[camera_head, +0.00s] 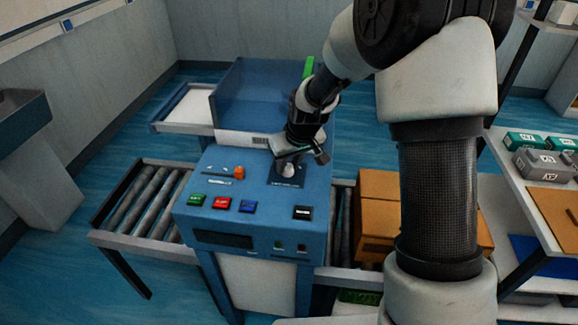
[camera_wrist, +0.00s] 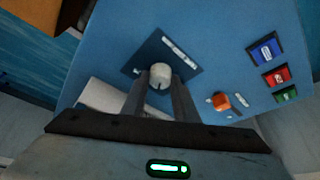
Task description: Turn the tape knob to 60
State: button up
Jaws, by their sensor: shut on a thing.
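The tape knob is a round, light grey knob (camera_head: 288,170) on a dark square plate at the right of the blue machine's top panel. In the wrist view the knob (camera_wrist: 160,76) sits between my two fingertips, with a notch or mark on its near side. My gripper (camera_head: 291,156) reaches down from above and is shut on the knob; the fingers (camera_wrist: 160,84) also show in the wrist view, one on each side of it. The scale text on the dark plate (camera_wrist: 181,52) is too small to read.
An orange knob (camera_head: 239,173) and green, red, blue and black buttons (camera_head: 303,212) share the panel (camera_head: 265,190). A clear blue cover (camera_head: 255,95) stands behind it. Rollers (camera_head: 140,205) lie left, cardboard boxes (camera_head: 375,220) right, and a shelf with cases (camera_head: 545,165) far right.

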jog(key=m, duration=0.1)
jog(key=m+h, duration=0.1)
jog(key=m, duration=0.1)
jog(key=shift+a+t+b, duration=0.25)
jog(key=shift+t+b, duration=0.05)
jog(key=shift+m+h, duration=0.8)
jog(key=shift+m, duration=1)
jog(key=o, duration=1.1)
jog(key=shift+c, duration=0.2)
jog(key=shift+r, duration=0.1)
jog(key=p+v, duration=0.1)
jog(key=v, duration=1.6)
jog(key=shift+r, duration=0.2)
